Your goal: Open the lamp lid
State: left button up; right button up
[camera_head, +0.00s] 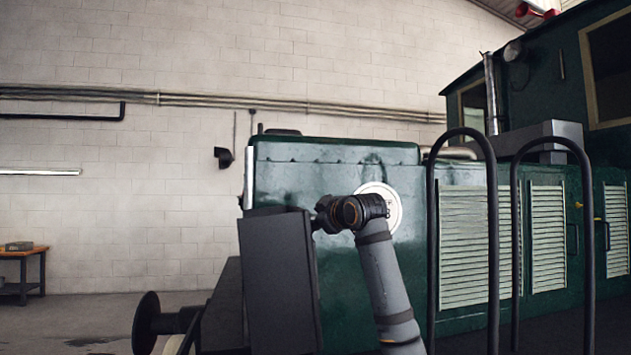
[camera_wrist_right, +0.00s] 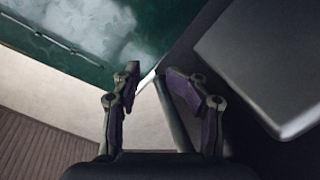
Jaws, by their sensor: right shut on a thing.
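A dark grey box-shaped thing (camera_head: 280,285), which looks like the lamp or its lid, stands at the front of the green tram. In the right wrist view a dark grey panel (camera_wrist_right: 268,62) fills the upper right. My right gripper (camera_head: 322,217) is at the box's upper right edge, and its fingers are partly hidden by my wrist. In the wrist view the right gripper (camera_wrist_right: 152,90) has its fingers on either side of a thin dark bar (camera_wrist_right: 170,112) and is shut on it. Whether the bar belongs to the lid is hard to tell. My left gripper is not in view.
The green tram body (camera_head: 340,170) stands close behind the gripper. Two black curved handrails (camera_head: 490,220) rise to the right of my arm. A dark buffer (camera_head: 147,322) juts out at lower left. The floor at left is open, with a small table (camera_head: 25,262) far off.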

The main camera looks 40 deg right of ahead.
notch_tip(320, 180, up, 11)
jog(key=s+t+h, duration=0.1)
jog(key=s+t, duration=0.1)
jog(key=t, duration=0.3)
notch_tip(320, 180, down, 12)
jog(key=g+y+b, duration=0.1)
jog(key=g+b, duration=0.1)
jog(key=g, duration=0.3)
pick_arm(q)
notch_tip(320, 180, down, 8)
jog(key=b, duration=0.7)
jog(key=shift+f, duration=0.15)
pick_arm(e)
jog(key=s+a+f, duration=0.2)
jog(key=s+a, duration=0.2)
jog(key=s, duration=0.5)
jog(key=shift+s, duration=0.4)
